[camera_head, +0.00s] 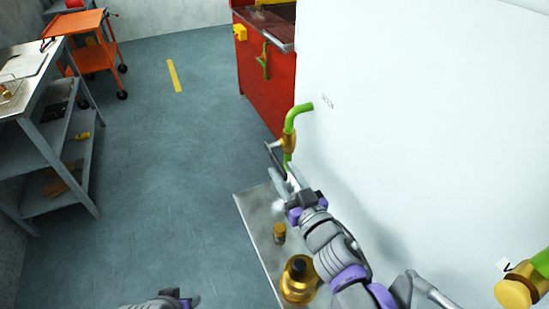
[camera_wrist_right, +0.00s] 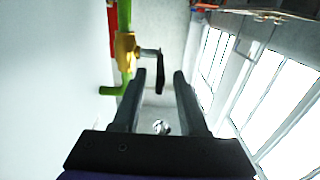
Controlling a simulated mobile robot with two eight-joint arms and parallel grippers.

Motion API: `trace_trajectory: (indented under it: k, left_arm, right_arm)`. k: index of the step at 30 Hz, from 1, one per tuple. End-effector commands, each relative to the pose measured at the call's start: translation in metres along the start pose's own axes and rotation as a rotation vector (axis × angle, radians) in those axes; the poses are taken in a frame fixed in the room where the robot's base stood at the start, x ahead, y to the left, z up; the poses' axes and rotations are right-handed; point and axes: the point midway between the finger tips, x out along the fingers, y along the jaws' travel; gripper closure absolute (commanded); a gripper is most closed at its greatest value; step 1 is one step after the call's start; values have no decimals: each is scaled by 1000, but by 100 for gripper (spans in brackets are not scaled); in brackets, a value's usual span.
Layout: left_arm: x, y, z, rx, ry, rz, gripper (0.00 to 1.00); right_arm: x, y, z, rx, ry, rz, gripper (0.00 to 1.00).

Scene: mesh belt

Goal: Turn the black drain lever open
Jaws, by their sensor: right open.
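The black drain lever (camera_head: 274,158) sits on a brass valve (camera_head: 289,141) in a green pipe (camera_head: 297,112) that comes out of the white wall. In the right wrist view the lever (camera_wrist_right: 159,72) is a bent black bar sticking out from the brass valve (camera_wrist_right: 125,46). My right gripper (camera_head: 284,179) is open, close to the lever's lower end. In the right wrist view the lever's end appears between the two fingertips (camera_wrist_right: 160,76); I cannot tell whether they touch it. My left gripper (camera_head: 172,301) shows only partly at the bottom edge, its jaws unclear.
A metal shelf (camera_head: 246,211) below the valve holds a small brass-coloured piece (camera_head: 279,232) and a larger brass fitting (camera_head: 299,279). The white wall (camera_head: 420,110) is close on the right. A red cabinet (camera_head: 262,85) stands behind. Open floor (camera_head: 165,170) lies to the left.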

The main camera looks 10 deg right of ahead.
Motion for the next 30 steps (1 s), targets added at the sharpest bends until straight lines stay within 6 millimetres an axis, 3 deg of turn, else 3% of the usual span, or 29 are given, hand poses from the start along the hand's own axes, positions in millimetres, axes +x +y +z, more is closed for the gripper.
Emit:
trace_trajectory:
  k: [9,23,30]
  left_arm:
    - [-3,0,-2,0,2,0,50]
    - [-3,0,-3,0,2,0,50]
    - [-3,0,-3,0,2,0,50]
  right_arm:
    - [46,0,0,1,0,0,57]
    - [57,0,0,0,-1,1,57]
    - [57,0,0,0,-1,1,100]
